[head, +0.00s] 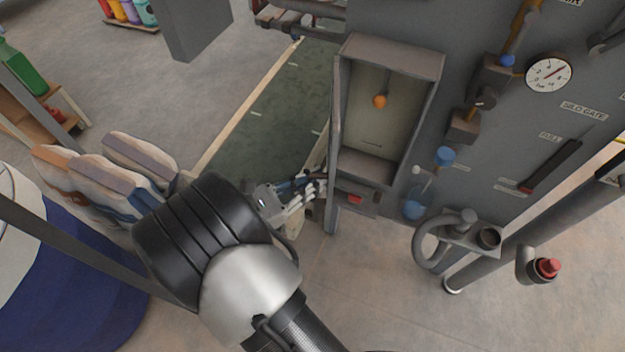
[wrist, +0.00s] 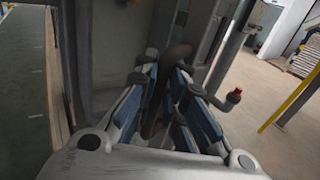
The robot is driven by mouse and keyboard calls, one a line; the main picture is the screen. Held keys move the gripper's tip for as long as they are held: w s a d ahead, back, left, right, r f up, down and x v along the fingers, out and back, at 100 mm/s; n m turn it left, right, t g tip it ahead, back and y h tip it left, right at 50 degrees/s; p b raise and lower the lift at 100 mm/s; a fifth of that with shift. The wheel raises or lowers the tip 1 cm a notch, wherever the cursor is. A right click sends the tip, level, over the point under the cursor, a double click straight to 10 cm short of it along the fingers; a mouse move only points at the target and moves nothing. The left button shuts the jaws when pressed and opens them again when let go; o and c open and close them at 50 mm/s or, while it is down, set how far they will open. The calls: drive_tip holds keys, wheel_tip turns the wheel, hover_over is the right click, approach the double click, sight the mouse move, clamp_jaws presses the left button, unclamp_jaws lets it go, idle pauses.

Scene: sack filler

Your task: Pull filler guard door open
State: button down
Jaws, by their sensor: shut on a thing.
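The filler cabinet's recess (head: 382,125) shows its pale inside in the head view, with an orange bulb (head: 379,101) hanging in it. A thin grey panel, seemingly the guard door (head: 335,125), stands nearly edge-on along the left side of the recess. My gripper (head: 320,187) is at the lower part of this panel. In the wrist view, its blue-padded fingers (wrist: 166,85) are closed around a dark curved handle (wrist: 176,54). The fingers hide part of the handle. The handle cannot be made out in the head view.
Right of the recess are a gauge (head: 549,74), levers and a grey pipe loop (head: 432,243). A red button (head: 547,267) sticks out at lower right. Filled sacks (head: 110,180) lie at left. A green conveyor belt (head: 270,125) runs behind my gripper. Floor below the cabinet is clear.

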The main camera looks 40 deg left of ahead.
drive_tip(key=c, duration=1.7)
unclamp_jaws()
drive_tip(key=shift+w+a+r, duration=0.1)
drive_tip(key=shift+a+r, duration=0.05)
drive_tip(key=shift+r, duration=0.15)
drive_tip(key=shift+o, duration=0.2)
drive_tip(key=v, duration=1.2)
drive_tip(key=shift+f, duration=0.25)
